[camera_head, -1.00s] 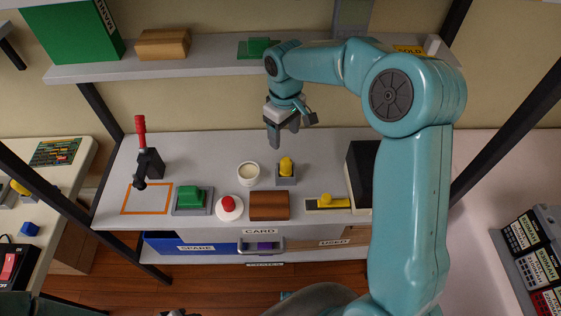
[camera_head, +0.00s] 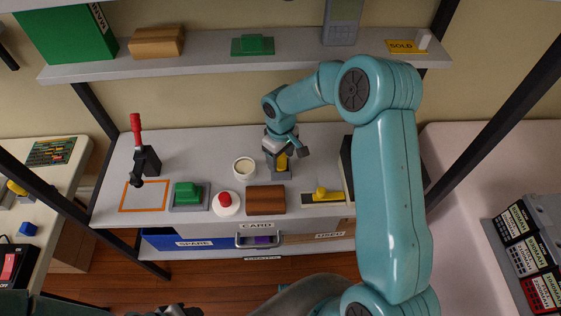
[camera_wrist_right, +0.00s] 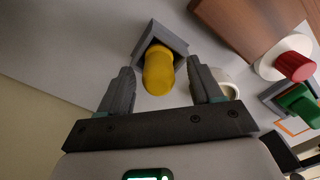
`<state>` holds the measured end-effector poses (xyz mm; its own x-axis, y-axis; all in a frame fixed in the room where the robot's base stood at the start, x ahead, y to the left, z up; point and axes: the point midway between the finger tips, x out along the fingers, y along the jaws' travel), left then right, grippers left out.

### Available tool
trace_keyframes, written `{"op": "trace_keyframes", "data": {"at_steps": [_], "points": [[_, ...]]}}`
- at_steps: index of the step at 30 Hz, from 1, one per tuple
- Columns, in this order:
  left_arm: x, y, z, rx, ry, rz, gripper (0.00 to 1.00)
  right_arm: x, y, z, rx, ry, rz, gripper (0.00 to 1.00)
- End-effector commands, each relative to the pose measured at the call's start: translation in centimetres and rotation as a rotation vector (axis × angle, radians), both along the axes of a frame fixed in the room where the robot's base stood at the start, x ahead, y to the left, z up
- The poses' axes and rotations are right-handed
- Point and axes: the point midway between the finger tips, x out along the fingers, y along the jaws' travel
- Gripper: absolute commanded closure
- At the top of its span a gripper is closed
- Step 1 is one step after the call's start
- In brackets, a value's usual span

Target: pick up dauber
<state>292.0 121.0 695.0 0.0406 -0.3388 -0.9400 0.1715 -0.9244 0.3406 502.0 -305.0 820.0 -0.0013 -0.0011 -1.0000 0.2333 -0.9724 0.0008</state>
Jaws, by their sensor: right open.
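The yellow dauber (camera_head: 283,162) stands in a grey square holder (camera_head: 281,174) on the middle shelf, partly hidden behind my right gripper (camera_head: 276,152). In the right wrist view the rounded yellow end of the dauber (camera_wrist_right: 158,72) shows between the two dark fingers of my right gripper (camera_wrist_right: 161,80). The fingers are open, with a gap on each side of the dauber. The grey holder (camera_wrist_right: 165,35) is just beyond it. My left gripper does not show clearly.
A cream cup (camera_head: 244,168) stands left of the holder, a brown block (camera_head: 265,200) in front. A red button on a white base (camera_head: 226,204) and a yellow-knobbed plate (camera_head: 321,196) are nearby. An upper shelf (camera_head: 200,65) runs above.

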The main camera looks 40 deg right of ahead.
Motion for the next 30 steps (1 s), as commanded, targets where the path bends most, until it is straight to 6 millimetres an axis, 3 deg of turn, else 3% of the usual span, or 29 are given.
{"op": "trace_keyframes", "data": {"at_steps": [2, 8, 19, 26, 30], "points": [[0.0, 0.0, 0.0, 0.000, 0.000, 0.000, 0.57, 0.1, 0.0, 0.0, 0.000, 0.000, 0.000, 0.35], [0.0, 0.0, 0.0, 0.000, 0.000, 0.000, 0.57, 0.0, 0.0, 0.0, 0.000, 0.001, 0.000, 0.96], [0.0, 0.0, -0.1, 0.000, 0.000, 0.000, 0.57, 0.0, 0.0, 0.4, 0.000, 0.000, 0.000, 0.96], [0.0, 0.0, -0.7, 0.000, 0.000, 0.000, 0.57, 0.2, 0.0, 3.3, -0.002, -0.005, 0.000, 0.96], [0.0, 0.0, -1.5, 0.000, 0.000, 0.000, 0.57, -2.1, 1.3, 3.4, 0.000, 0.002, 0.003, 0.96]]}}
